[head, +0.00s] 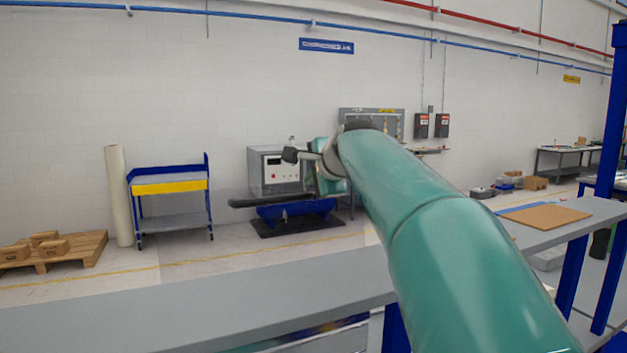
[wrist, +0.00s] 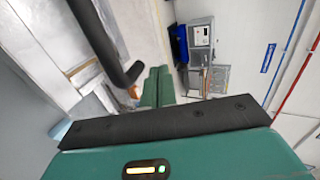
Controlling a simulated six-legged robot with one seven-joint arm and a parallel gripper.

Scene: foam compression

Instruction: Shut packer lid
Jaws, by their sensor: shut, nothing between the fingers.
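My gripper (wrist: 158,72) shows in the wrist view as two green fingers side by side, shut and empty. In the head view my arm reaches away from me and its far end hides most of the gripper. A black bar (head: 265,201) lies level just left of the arm's end. In the wrist view a black bar with a bent end (wrist: 98,35) runs to the left of the fingers, and a gap shows between them. I cannot tell whether it belongs to the packer. I cannot make out the packer or its lid for certain.
A long grey surface (head: 200,305) crosses the foreground. A brown board (head: 545,216) lies on the grey top at right, beside blue posts (head: 612,150). A blue cart (head: 170,187), a white roll (head: 118,195) and a pallet with boxes (head: 52,250) stand by the back wall.

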